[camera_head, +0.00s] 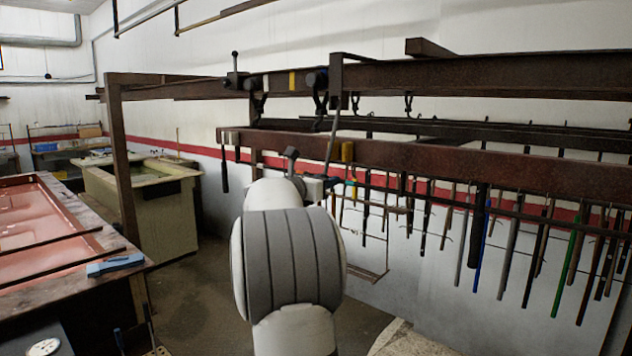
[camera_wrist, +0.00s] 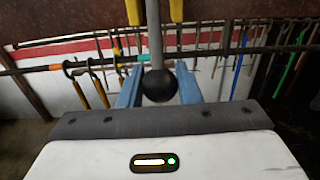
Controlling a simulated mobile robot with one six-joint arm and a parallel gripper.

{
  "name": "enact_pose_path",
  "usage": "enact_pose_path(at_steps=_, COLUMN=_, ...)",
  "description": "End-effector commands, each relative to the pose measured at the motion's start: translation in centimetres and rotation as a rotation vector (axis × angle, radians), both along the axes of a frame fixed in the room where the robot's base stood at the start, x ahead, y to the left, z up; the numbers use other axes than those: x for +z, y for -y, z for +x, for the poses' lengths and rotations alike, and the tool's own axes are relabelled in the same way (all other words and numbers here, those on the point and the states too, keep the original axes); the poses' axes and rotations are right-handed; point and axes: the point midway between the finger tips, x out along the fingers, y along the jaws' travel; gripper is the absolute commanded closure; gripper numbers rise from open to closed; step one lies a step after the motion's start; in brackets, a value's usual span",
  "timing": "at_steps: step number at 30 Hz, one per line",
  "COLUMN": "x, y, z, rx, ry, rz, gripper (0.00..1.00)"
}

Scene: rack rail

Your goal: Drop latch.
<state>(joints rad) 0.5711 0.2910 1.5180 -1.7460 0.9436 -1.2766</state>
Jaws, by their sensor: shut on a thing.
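The latch shows as a grey lever rod with a black ball knob (camera_wrist: 159,84) in the wrist view, the rod (camera_wrist: 155,38) running up between two yellow pieces (camera_wrist: 176,10). My gripper (camera_wrist: 158,72) has its blue fingers on either side of it and is shut on the lever. In the head view the slanted lever rod (camera_head: 332,145) hangs from the brown rail beam (camera_head: 450,75) down to my gripper (camera_head: 325,182). My arm hides part of the gripper, and the finger contact is not clear there.
A lower brown beam (camera_head: 450,163) crosses close by my gripper, with many hanging rods below it. Another ball-topped lever (camera_head: 235,65) stands on the upper rail to the left. A bench with red panels (camera_head: 50,215) stands at left. Floor shows between bench and rack.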

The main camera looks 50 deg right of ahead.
Motion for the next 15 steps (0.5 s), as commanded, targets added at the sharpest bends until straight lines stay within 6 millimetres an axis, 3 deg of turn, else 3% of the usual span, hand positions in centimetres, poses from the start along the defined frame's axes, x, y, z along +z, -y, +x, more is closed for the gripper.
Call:
enact_pose_path(at_steps=6, x=-0.5, y=2.1, z=0.0, rx=-0.003, ry=0.000, rz=-0.002, gripper=0.82)
enact_pose_path(at_steps=15, x=-0.6, y=3.4, z=0.2, rx=-0.002, ry=0.000, rz=-0.001, gripper=0.82)
